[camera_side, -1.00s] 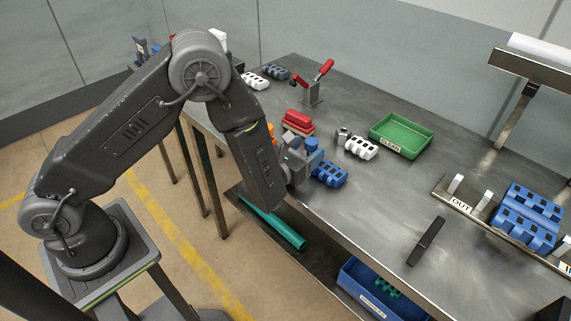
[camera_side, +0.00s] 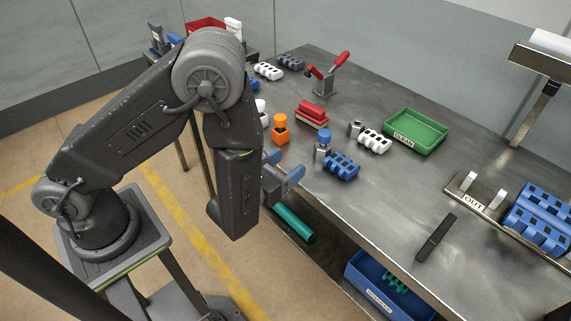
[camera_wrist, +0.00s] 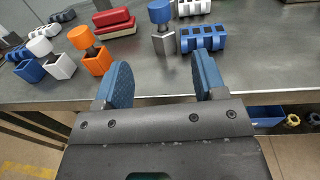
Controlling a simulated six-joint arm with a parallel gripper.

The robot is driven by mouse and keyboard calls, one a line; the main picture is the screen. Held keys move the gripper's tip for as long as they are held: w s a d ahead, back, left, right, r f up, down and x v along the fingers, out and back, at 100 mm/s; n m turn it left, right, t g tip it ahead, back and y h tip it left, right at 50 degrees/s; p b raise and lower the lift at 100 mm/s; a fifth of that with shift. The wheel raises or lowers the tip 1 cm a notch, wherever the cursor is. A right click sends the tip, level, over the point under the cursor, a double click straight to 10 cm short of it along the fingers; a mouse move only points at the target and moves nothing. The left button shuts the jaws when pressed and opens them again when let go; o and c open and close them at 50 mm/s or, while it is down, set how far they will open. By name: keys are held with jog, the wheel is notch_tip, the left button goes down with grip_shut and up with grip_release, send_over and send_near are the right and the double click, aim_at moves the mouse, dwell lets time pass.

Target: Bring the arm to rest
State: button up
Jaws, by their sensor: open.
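My gripper (camera_side: 286,174) is beside the front edge of the steel bench (camera_side: 340,225), clear of everything on it. The wrist view shows its two blue finger pads (camera_wrist: 158,82) spread apart with nothing between them. My forearm hangs steeply down in the side view.
A blue bin (camera_side: 372,285) is below.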

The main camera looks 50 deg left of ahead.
jog(key=s+a+r+n+g+y, duration=0.2)
jog(key=a+r+n+g+y, duration=0.15)
jog(key=a+n+y, duration=0.25)
jog(key=s+a+r+n+g+y, duration=0.2)
jog(key=a+r+n+y, duration=0.3)
jog(key=a, duration=0.1)
jog(key=s+a+r+n+g+y, duration=0.1)
jog(key=s+a+r+n+g, duration=0.25)
jog(key=s+n+g, duration=0.55)
jog(key=s+d+n+g+h, duration=0.25)
jog(key=s+n+h, duration=0.2)
jog(key=n, duration=0.35)
jog(key=d+r+n+t+h, duration=0.4)
jog(key=d+r+n+h, duration=0.3)
jog(key=d+r+h, duration=0.1)
jog(key=shift+w+r+t+h, duration=0.2)
jog(key=shift+r+t+h, duration=0.1)
jog(key=shift+h, duration=0.05)
